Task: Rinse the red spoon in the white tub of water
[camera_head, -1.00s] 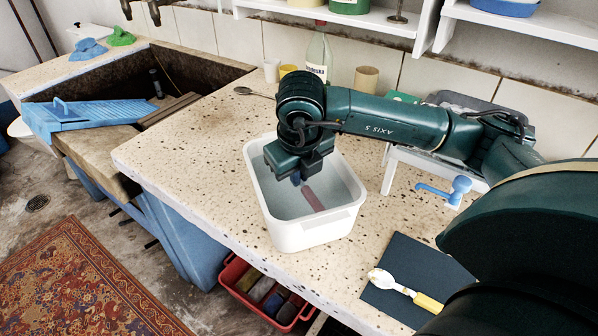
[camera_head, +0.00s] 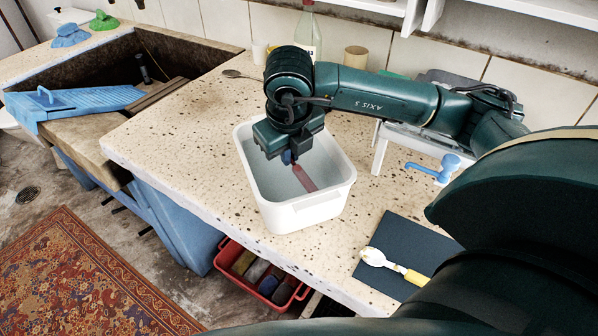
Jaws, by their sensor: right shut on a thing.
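The white tub (camera_head: 308,214) of water stands on the speckled stone counter in the head view. My right gripper (camera_head: 288,158) points down inside the tub's opening, shut on the red spoon (camera_head: 304,178). The spoon slants down and to the right inside the tub. Its lower part is hard to make out, and I cannot tell how deep it sits in the water. Its upper end is hidden by the gripper. My left gripper is not in view.
A white spoon with a yellow handle (camera_head: 384,262) lies on a dark mat (camera_head: 400,240) at front right. A blue tap-shaped item (camera_head: 440,168) is right of the tub. A glass bottle (camera_head: 308,30) stands behind. The stone trough (camera_head: 110,65) is at left. Counter left of the tub is clear.

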